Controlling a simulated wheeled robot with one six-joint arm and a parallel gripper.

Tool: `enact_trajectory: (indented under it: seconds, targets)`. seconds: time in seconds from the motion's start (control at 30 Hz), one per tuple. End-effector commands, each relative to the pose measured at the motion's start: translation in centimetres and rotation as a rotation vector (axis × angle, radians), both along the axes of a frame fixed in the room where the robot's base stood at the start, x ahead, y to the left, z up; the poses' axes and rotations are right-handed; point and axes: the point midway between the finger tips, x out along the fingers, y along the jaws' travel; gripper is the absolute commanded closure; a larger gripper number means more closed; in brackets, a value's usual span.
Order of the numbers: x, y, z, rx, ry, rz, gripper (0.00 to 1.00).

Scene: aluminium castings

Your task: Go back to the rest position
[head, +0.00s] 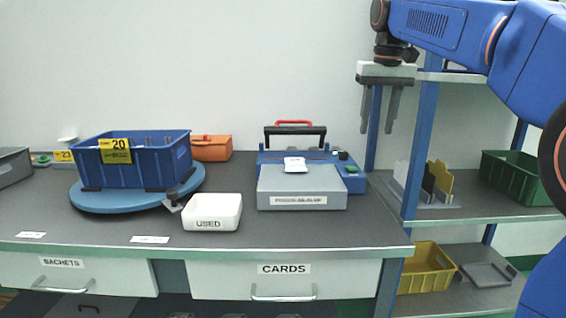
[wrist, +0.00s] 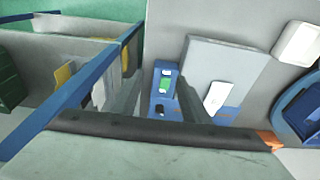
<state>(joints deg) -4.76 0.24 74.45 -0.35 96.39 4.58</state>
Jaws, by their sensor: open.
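My gripper (head: 378,110) hangs from my blue arm at the upper right of the head view, pointing down. Its two grey fingers are apart with nothing between them. It is above and to the right of the blue machine with the grey lid, in front of the shelf's blue post. In the wrist view the fingers (wrist: 158,100) reach over the blue machine (wrist: 162,95) and its grey lid (wrist: 225,75). A white sachet (wrist: 216,97) lies on the lid; it also shows in the head view (head: 295,165).
A blue crate (head: 150,170) marked 20 stands on a round blue turntable (head: 120,204). A white box (head: 212,212) labelled USED and an orange case (head: 211,148) are on the worktop (head: 300,232). The shelf unit (head: 423,130) at right holds a green bin (head: 515,175) and a yellow bin (head: 425,270).

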Motion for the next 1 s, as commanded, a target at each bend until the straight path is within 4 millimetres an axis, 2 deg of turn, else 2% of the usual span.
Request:
enact_trajectory:
  seconds: [0.03,0.27,0.47,0.67,1.0]
  targets:
    - [-1.6,-0.3,-0.6,0.0,-0.01,-0.001,0.58]
    - [-7.3,-1.5,-4.6,0.002,-0.057,0.0,0.58]
    - [-12.6,-2.3,-9.0,0.002,-0.098,0.001,0.58]
    - [-17.9,-3.0,-14.3,0.001,-0.14,0.0,0.58]
    - [-26.4,-3.9,-24.6,-0.003,-0.208,0.0,0.58]
